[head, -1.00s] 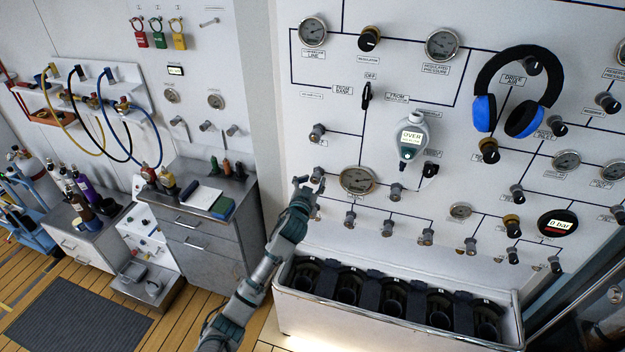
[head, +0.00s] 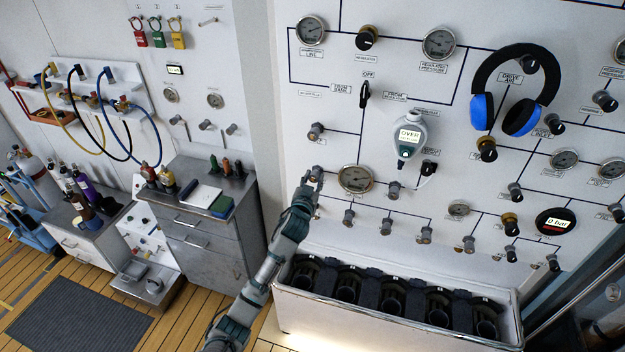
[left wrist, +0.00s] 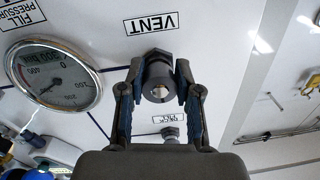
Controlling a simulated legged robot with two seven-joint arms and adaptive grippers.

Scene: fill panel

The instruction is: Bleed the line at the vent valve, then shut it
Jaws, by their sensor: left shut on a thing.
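The vent valve (left wrist: 158,78) is a metal knob on the white panel, beneath the VENT label (left wrist: 151,23) in the left wrist view. My left gripper (left wrist: 160,88) has a finger on each side of the knob and is shut on it. In the head view the left gripper (head: 312,178) is at the panel's lower left, beside the fill pressure gauge (head: 355,179); there it largely hides the knob. The same gauge shows in the left wrist view (left wrist: 52,75). My right gripper is not in view.
Several other knobs (head: 349,217) line the panel below and to the right. A white trough (head: 400,325) with dark cylinder wells stands under the panel. A steel cabinet (head: 205,250) is left of my arm. Blue-black headphones (head: 515,90) hang on the panel at right.

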